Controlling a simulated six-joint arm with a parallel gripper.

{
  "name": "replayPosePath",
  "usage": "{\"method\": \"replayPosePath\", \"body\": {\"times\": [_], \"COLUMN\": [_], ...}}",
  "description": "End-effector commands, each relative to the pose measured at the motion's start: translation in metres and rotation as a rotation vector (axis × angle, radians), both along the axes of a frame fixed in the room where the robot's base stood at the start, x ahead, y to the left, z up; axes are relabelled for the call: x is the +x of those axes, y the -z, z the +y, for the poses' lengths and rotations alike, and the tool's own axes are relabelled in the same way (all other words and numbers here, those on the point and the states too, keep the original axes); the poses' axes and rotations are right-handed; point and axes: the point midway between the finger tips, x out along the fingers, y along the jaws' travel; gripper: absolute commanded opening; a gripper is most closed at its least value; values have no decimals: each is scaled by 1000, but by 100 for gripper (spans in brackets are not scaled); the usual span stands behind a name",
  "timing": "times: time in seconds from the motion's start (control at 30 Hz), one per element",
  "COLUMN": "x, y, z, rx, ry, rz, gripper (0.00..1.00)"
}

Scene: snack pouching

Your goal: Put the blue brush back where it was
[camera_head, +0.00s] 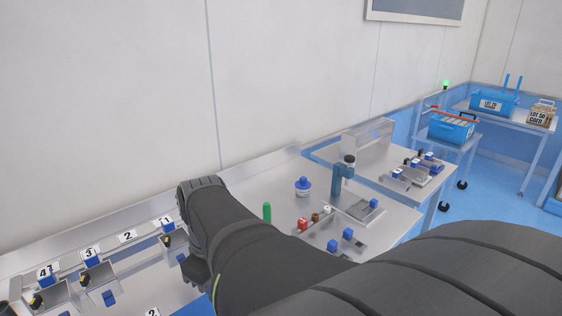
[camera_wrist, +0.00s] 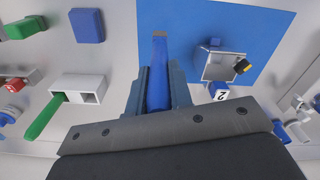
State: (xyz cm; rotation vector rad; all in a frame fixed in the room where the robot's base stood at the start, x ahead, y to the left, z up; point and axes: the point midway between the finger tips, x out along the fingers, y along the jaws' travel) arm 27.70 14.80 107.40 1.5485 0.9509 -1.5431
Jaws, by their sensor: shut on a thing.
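In the wrist view my gripper (camera_wrist: 152,88) is shut on the handle of the blue brush (camera_wrist: 158,75). The brush's pale bristle end points to the top of the picture, over the left part of a blue mat (camera_wrist: 180,25). To the left of the gripper, apart from it, is a white holder (camera_wrist: 80,80) with two openings. A green handle (camera_wrist: 45,115) sticks out of its left opening. The right opening looks empty. In the head view my arm hides the gripper, brush and holder; a green upright handle (camera_head: 267,212) shows behind it.
A blue-capped bottle (camera_head: 303,188) stands on the bench.

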Motion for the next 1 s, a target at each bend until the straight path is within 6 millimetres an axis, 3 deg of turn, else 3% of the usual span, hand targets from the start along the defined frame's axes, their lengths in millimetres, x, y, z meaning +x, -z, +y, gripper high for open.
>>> {"method": "replayPosePath", "body": {"times": [0.3,0.7,0.73,0.8,0.83,1.0], "x": [0,0,0,0,0,0], "y": [39,44,44,43,43,43], "z": [0,0,0,0,0,0], "rx": [-1,-1,-1,-1,-1,0], "ry": [2,2,2,2,2,2], "rz": [2,0,0,0,0,0], "gripper": [0,0,23,37,41,41]}}
